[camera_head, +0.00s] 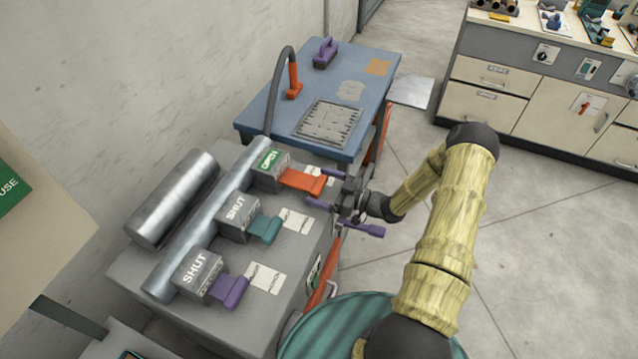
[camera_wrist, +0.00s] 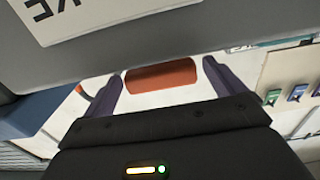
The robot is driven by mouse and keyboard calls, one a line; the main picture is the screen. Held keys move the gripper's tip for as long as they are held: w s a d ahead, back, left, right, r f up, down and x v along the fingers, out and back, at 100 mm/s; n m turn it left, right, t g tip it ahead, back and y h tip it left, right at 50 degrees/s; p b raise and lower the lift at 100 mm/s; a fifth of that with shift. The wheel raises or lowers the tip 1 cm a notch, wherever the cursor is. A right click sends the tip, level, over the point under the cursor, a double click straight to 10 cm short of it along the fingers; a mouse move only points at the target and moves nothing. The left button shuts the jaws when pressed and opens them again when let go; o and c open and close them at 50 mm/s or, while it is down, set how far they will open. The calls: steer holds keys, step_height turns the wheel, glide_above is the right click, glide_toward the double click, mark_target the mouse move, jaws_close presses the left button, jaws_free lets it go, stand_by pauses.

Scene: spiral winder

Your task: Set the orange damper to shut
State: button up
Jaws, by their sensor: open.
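The orange damper handle (camera_head: 302,181) sticks out from the farthest grey box (camera_head: 268,172) on the pipe. That box carries a green label reading OPEN. My gripper (camera_head: 315,187) is open at the handle's outer end, with one purple finger to each side. In the wrist view the orange handle (camera_wrist: 160,76) lies between the fingers of my gripper (camera_wrist: 161,70), with gaps on both sides. I cannot tell whether a finger touches it.
The teal handle (camera_head: 265,228) and purple handle (camera_head: 229,290) sit nearer on the same pipe (camera_head: 208,235), their boxes labelled SHUT. A blue table (camera_head: 262,113) with an orange-ended hose (camera_head: 293,80) stands behind. The floor to the right is clear.

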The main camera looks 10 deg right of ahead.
steer(key=shift+w+a, duration=0.35)
steer(key=shift+a, duration=0.15)
steer(key=shift+c, duration=0.2)
